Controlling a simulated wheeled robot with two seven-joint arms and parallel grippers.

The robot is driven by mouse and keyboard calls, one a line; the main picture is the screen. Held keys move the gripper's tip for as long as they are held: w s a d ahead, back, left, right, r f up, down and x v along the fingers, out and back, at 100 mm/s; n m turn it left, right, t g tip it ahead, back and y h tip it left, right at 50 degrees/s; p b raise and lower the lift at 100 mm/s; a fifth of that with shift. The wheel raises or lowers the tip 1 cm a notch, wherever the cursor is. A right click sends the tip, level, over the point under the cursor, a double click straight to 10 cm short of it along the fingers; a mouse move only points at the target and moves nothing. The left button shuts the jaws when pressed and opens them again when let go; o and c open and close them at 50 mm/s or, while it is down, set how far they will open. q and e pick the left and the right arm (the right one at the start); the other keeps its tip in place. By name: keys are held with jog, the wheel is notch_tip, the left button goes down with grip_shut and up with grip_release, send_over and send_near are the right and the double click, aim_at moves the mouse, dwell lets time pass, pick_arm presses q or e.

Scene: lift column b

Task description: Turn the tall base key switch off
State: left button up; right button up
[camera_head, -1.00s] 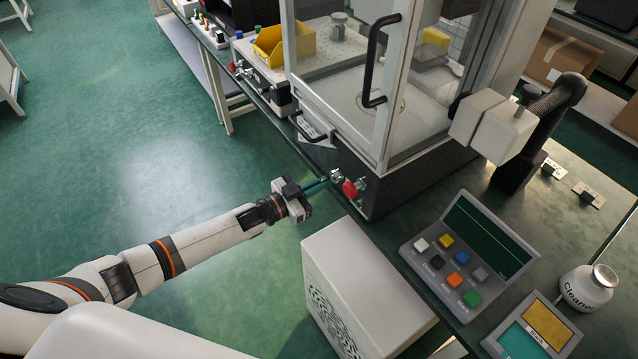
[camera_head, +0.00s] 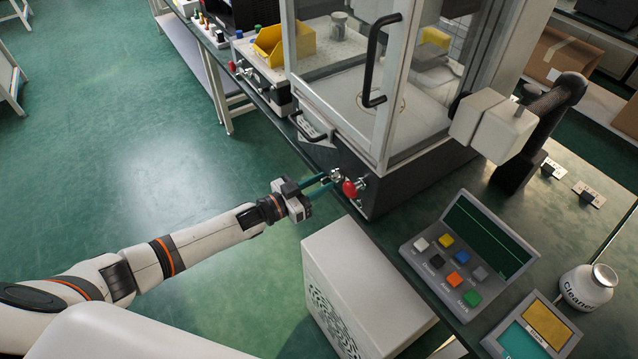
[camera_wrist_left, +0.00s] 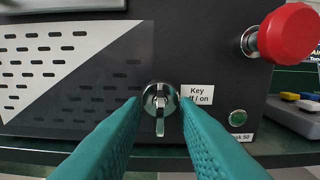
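The key switch (camera_wrist_left: 160,99) is a round silver lock with a key in it, on the dark front panel of the glass-doored cabinet (camera_head: 350,120). In the left wrist view the key's grip hangs straight down, and a label reading "Key off / on" (camera_wrist_left: 197,95) is at its right. In the head view the switch (camera_head: 335,175) is small. My left gripper (camera_head: 328,181) has its teal fingers apart, one on each side of the key. I cannot tell whether they touch it. My right gripper is not in view.
A red mushroom button (camera_wrist_left: 288,33) sits up and right of the key, with a green button (camera_wrist_left: 238,117) below it. A white box (camera_head: 365,285) stands in front of the bench. A control panel with coloured buttons (camera_head: 468,255) lies to the right.

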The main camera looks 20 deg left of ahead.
pick_arm(q)
jog(key=b+v, duration=0.1)
jog(key=v, duration=1.1)
dwell(0.4)
jog(key=s+a+f+n+g+y, duration=0.1)
jog(key=s+a+f+y, duration=0.15)
jog(key=f, duration=0.65)
jog(key=s+a+f+n+g+y, duration=0.15)
jog(key=s+f+y, duration=0.25)
jog(key=f, duration=0.6)
jog(key=s+a+f+n+g+y, duration=0.2)
jog(key=s+f+y, duration=0.1)
jog(key=f, duration=0.6)
jog(key=s+d+f+g, duration=0.2)
jog(key=s+f, duration=0.3)
jog(key=s, duration=0.5)
jog(key=s+d+f+g+y, duration=0.1)
jog(key=s+d+f+g, duration=0.2)
jog(key=s, duration=0.8)
jog(key=s+d+f+g, duration=0.2)
jog(key=s+f+g, duration=0.1)
jog(key=s+f, duration=0.5)
jog(key=shift+s+d+g, duration=0.35)
jog(key=shift+s+d, duration=0.05)
jog(key=shift+s, duration=0.75)
